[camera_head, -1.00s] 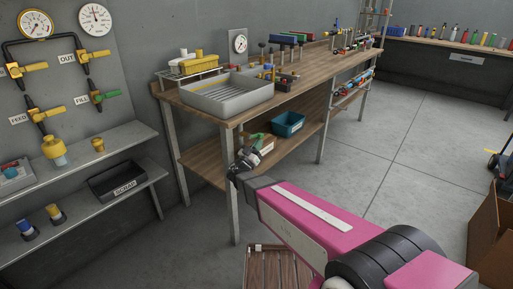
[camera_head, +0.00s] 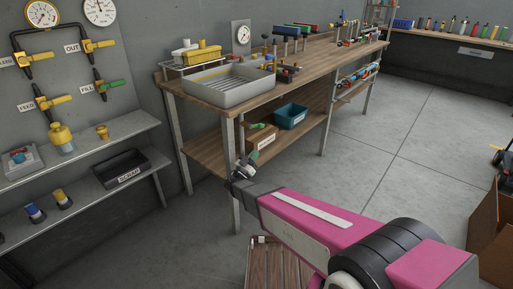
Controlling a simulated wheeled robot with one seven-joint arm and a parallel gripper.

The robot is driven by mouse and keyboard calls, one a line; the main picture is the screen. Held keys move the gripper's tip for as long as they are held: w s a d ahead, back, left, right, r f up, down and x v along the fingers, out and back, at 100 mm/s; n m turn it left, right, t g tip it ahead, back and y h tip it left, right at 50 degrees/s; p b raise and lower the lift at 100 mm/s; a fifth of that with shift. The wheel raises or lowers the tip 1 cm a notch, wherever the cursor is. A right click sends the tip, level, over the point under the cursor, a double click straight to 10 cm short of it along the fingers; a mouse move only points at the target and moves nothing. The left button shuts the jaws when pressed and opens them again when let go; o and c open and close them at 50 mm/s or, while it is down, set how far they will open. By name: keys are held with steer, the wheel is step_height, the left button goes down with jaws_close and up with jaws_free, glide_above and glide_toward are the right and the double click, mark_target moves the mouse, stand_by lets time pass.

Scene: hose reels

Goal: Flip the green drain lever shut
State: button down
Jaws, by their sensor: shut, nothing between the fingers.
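A green lever (camera_head: 112,84) sits on a pipe valve on the grey wall panel (camera_head: 130,45) at the upper left. The tag by it seems to read FILL; I see no tag reading DRAIN. The lever sticks out to the right, roughly level. My gripper (camera_head: 240,170) is shut and empty at the end of my pink arm. It shows in front of the workbench's near leg, right of and lower than the lever, well apart from it. Its fingertips are small and hard to make out.
Yellow-handled valves (camera_head: 48,102) and gauges surround the lever. Below are grey shelves (camera_head: 90,142) with a black SCRAP bin (camera_head: 120,171). The wooden workbench (camera_head: 215,150) holds a grey tray (camera_head: 230,93). A slatted wooden thing (camera_head: 275,268) stands below my arm.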

steer(key=shift+s+a+f, duration=0.15)
steer(key=shift+s+f, duration=0.05)
steer(key=shift+f, duration=0.6)
steer(key=shift+s+a+f, duration=0.1)
steer(key=shift+s+f, duration=0.05)
steer(key=shift+f, duration=0.65)
